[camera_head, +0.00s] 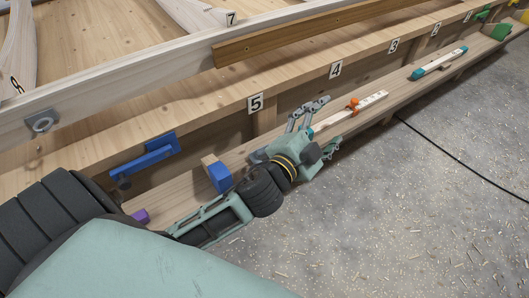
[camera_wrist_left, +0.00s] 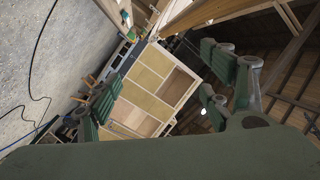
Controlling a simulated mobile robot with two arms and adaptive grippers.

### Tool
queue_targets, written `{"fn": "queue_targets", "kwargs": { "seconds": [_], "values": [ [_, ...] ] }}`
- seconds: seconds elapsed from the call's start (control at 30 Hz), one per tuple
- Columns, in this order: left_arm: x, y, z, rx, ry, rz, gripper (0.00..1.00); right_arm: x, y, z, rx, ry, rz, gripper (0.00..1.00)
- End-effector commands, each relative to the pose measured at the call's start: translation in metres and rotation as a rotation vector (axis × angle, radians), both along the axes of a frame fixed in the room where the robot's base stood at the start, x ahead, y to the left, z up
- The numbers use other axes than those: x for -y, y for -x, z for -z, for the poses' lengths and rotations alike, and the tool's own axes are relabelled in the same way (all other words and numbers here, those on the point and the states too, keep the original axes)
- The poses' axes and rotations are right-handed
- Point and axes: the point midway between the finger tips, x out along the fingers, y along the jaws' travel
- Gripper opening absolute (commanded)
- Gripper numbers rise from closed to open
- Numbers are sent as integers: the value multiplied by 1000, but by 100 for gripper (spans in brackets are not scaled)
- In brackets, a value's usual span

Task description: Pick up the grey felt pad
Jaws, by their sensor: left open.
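I cannot make out a grey felt pad for certain in either view. My left gripper (camera_head: 319,129) is over the low wooden ledge (camera_head: 398,88), near its outer edge and to the right of the number 5 tag. Its fingers are spread and I see nothing held between them. In the left wrist view the open fingers (camera_wrist_left: 160,90) stand apart on both sides, with wooden framing and panels beyond. My left arm hides part of the ledge. My right gripper is not in view.
The ledge carries a pale strip with an orange clamp (camera_head: 352,103) just beyond the gripper, a teal-ended strip (camera_head: 438,62), a blue-faced wooden block (camera_head: 219,178) and a purple piece (camera_head: 140,216). A blue clamp (camera_head: 148,158) is at left. The concrete floor (camera_head: 400,210) has shavings and a black cable.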

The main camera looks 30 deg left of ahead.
Motion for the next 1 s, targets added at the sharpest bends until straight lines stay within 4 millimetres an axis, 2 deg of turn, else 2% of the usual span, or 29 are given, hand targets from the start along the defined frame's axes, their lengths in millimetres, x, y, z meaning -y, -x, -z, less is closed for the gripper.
{"fn": "queue_targets", "kwargs": {
  "seconds": [0.03,0.1,0.2,0.27,0.33,0.37,0.43,0.47,0.5,0.57,0.6,0.67,0.7,0.8,0.83,0.9,1.0],
  "values": [
    [21,-12,-31,133,-94,89,73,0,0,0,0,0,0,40],
    [60,-17,-64,314,-243,241,73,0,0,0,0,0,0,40],
    [116,-8,-85,533,-486,483,73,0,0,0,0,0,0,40],
    [144,3,-79,632,-645,640,73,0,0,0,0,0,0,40],
    [166,15,-57,708,-840,831,73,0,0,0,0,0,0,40],
    [170,20,-43,727,-926,915,73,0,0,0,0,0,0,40],
    [165,26,-3,732,-1134,1112,73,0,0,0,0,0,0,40],
    [157,27,16,717,-1221,1197,73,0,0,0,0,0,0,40],
    [140,26,41,678,-1338,1308,73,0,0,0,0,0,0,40],
    [103,23,74,585,-1502,1466,73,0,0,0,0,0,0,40],
    [72,20,92,501,-1600,1562,73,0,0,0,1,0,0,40],
    [23,15,111,355,-1723,1686,73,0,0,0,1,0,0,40],
    [-11,13,118,251,-1788,1755,73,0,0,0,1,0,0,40],
    [-83,11,123,-2,-1892,1879,73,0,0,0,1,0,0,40],
    [-100,11,122,-67,-1911,1903,73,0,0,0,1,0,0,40],
    [-132,13,118,-191,-1936,1947,73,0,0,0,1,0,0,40],
    [-156,16,117,-290,-1949,1977,73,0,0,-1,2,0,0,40]
  ]
}}
